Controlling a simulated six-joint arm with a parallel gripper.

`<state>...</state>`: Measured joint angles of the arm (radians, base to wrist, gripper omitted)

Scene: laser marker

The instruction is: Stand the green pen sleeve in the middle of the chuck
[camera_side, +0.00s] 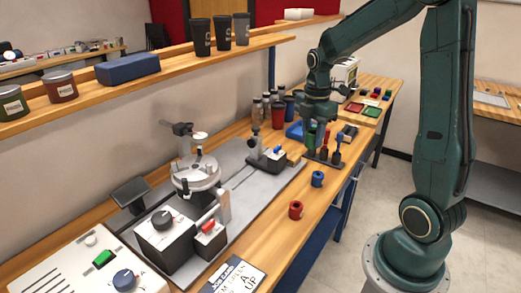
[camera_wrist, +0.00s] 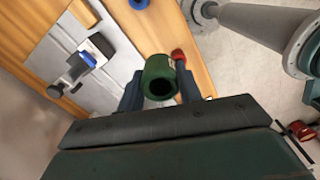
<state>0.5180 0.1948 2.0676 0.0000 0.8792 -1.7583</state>
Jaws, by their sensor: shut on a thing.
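The green pen sleeve (camera_wrist: 158,75) is a short hollow cylinder, its open end facing the camera in the wrist view. My gripper (camera_wrist: 160,88) is shut on it, with one finger on each side. In the side view my gripper (camera_side: 318,118) is over the far part of the bench, by the rack of tools. A green shape shows there under it, but I cannot tell sleeve from rack tool. The chuck (camera_side: 196,178) is a round grey metal piece on the marker fixture at left centre, well apart from my gripper. No sleeve shows standing on it.
A red sleeve (camera_side: 296,210) and a blue sleeve (camera_side: 317,179) stand on the bench's near side. A slide unit with a blue lever (camera_side: 270,155) lies between my gripper and the chuck. A rack (camera_side: 322,157), cups and bottles crowd the far end. A shelf (camera_side: 160,72) overhangs the back.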

